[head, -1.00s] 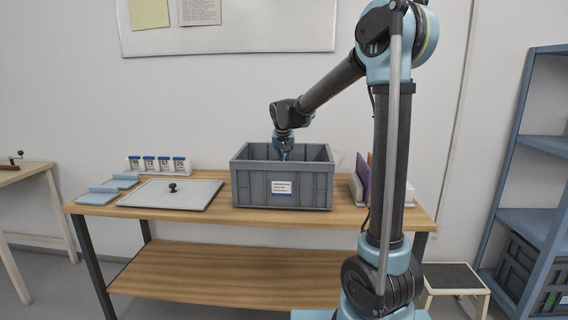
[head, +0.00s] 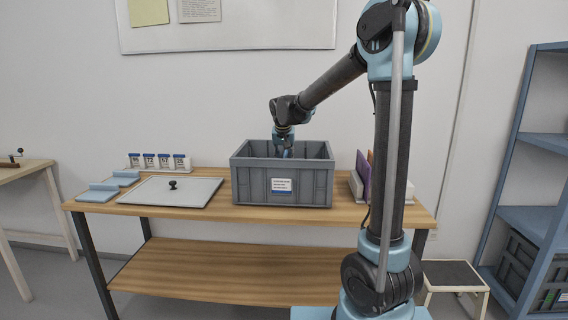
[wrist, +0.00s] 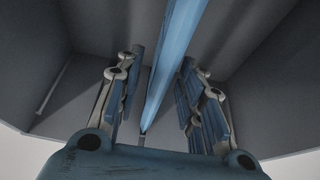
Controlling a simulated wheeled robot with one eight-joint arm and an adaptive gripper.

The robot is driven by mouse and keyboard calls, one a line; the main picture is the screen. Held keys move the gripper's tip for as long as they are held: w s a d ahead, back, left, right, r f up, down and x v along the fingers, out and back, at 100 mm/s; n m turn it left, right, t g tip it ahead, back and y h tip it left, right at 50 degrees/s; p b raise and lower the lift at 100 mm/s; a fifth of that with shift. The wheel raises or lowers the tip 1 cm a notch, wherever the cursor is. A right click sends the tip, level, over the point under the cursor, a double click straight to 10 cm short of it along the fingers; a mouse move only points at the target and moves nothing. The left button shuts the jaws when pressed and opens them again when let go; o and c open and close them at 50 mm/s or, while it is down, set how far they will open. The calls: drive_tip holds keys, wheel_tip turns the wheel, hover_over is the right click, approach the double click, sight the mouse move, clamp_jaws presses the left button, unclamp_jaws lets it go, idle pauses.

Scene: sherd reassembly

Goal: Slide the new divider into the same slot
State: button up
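The grey crate (head: 246,187) stands on the wooden table, open at the top, with a white and blue label on its front. My gripper (head: 286,150) reaches down into the crate's mouth; the front wall hides its fingertips. In the wrist view, a long light-blue divider (wrist: 174,55) runs on edge between the two fingers of my gripper (wrist: 158,88). The fingers are apart, with a clear gap at the left one; the right one is close to the divider. The divider's lower end is near a narrow slot line, but whether it is seated cannot be told.
A grey panel with a black knob (head: 173,184) lies left of the crate. A rack with purple (head: 363,178) and brown sheets stands right of the crate, partly behind my arm.

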drive_tip(key=v, duration=1.1)
drive_tip(key=shift+r, duration=0.1)
